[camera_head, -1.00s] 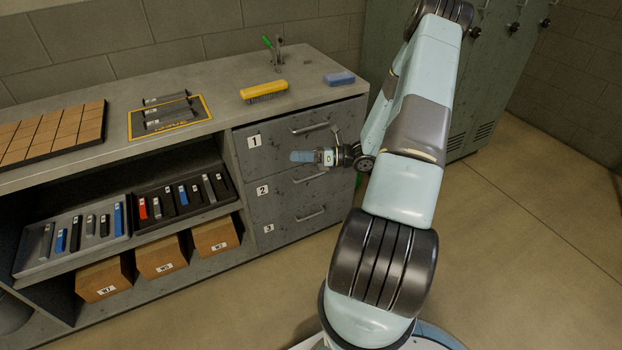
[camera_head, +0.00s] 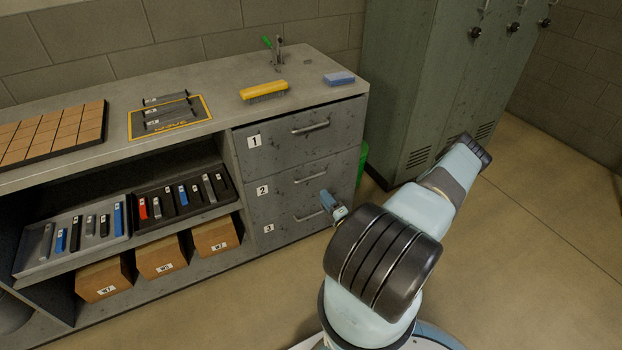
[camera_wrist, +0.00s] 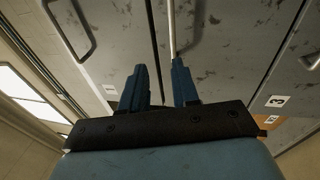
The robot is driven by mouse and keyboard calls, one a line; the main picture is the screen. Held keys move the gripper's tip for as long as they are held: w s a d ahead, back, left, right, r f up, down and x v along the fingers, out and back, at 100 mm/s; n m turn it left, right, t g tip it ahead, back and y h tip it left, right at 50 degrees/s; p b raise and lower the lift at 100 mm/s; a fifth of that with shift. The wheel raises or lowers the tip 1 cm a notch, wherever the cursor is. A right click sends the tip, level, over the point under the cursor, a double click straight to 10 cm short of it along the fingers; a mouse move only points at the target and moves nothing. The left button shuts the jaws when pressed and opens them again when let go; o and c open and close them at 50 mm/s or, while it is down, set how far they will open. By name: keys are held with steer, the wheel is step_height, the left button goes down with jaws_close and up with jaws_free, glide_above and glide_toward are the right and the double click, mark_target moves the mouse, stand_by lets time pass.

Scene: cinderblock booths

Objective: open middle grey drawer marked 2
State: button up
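The middle grey drawer marked 2 (camera_head: 282,194) is shut in the cabinet's drawer stack. Its bar handle (camera_head: 310,178) shows in the head view, above and left of my gripper (camera_head: 328,200). In the wrist view the handle (camera_wrist: 171,25) runs down toward the fingertips, nearer the right finger. My gripper (camera_wrist: 161,75) is open, its two blue fingers apart with nothing held. Whether a finger touches the handle I cannot tell. The number 2 label (camera_head: 262,190) is at the drawer's left side.
Drawer 1 (camera_head: 280,146) above and drawer 3 (camera_head: 285,231) below are shut. Drawer 3's handle (camera_head: 308,216) is close to my gripper in the head view. A green bin (camera_head: 362,158) stands beside the cabinet, before green lockers (camera_head: 410,80). Open floor lies to the right.

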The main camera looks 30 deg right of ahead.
mark_target(311, 177)
steer(key=w, duration=0.4)
steer(key=w+m+h, duration=0.1)
steer(key=w, duration=0.3)
steer(key=w+m+h, duration=0.1)
steer(key=w, duration=0.3)
steer(key=shift+w+d+r, duration=0.15)
steer(key=shift+w+r, duration=0.1)
steer(key=shift+w, duration=0.1)
steer(key=shift+c, duration=0.4)
jaws_close()
